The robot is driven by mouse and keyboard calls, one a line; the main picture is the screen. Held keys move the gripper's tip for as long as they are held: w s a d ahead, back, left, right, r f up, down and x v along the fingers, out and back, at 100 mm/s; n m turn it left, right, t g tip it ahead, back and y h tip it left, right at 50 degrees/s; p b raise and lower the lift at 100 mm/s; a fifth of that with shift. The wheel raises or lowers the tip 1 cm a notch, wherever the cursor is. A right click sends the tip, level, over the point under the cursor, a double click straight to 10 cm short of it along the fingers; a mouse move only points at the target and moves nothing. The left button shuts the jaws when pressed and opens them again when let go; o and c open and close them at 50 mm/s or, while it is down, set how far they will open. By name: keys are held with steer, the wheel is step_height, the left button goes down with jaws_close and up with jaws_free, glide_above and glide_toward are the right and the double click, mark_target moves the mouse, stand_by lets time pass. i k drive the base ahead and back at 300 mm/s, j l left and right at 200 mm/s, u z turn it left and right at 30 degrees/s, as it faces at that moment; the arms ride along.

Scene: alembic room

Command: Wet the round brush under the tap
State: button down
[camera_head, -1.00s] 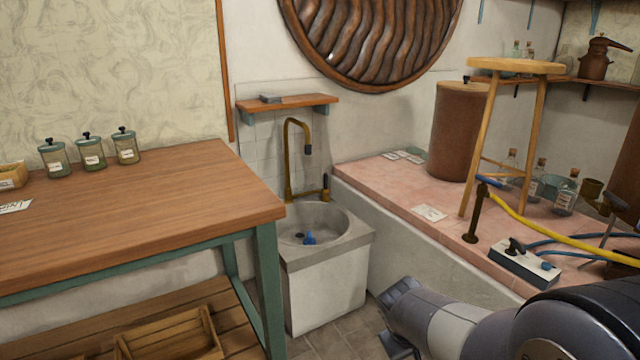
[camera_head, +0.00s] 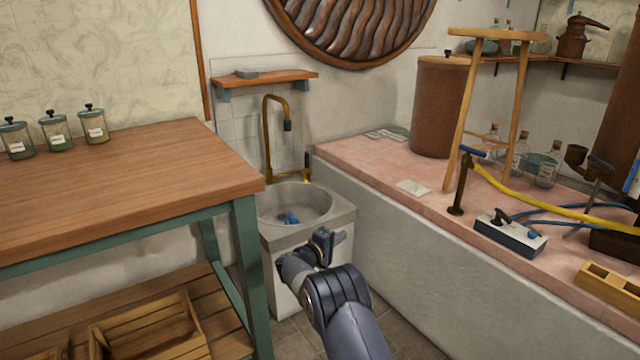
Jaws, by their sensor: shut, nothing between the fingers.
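A brass tap (camera_head: 268,135) with a dark spout end arches over a grey stone basin (camera_head: 335,214). No water shows under the spout. A small blue thing (camera_head: 291,218) lies in the basin; it may be the round brush, but it is too small to tell. My gripper (camera_head: 328,240) is shut and empty in front of the basin's front right edge, apart from the blue thing. My arm reaches up from the bottom of the view and hides part of the basin's white front.
A wooden table (camera_head: 120,165) with green legs stands left of the basin, with labelled jars (camera_head: 55,130) on it. A pink-tiled ledge (camera_head: 385,165) runs along the right, bearing a stool (camera_head: 460,120). A small shelf (camera_head: 290,76) hangs above the tap.

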mark_target(307, 169)
steer(key=i+u, duration=0.1)
steer(key=i, duration=0.45)
steer(key=i+l+u, duration=0.15)
steer(key=i, duration=0.35)
steer(key=i+l+u, duration=0.1)
steer(key=i, duration=0.4)
steer(key=i+l+u, duration=0.15)
steer(key=i, duration=0.4)
steer(key=l, duration=0.1)
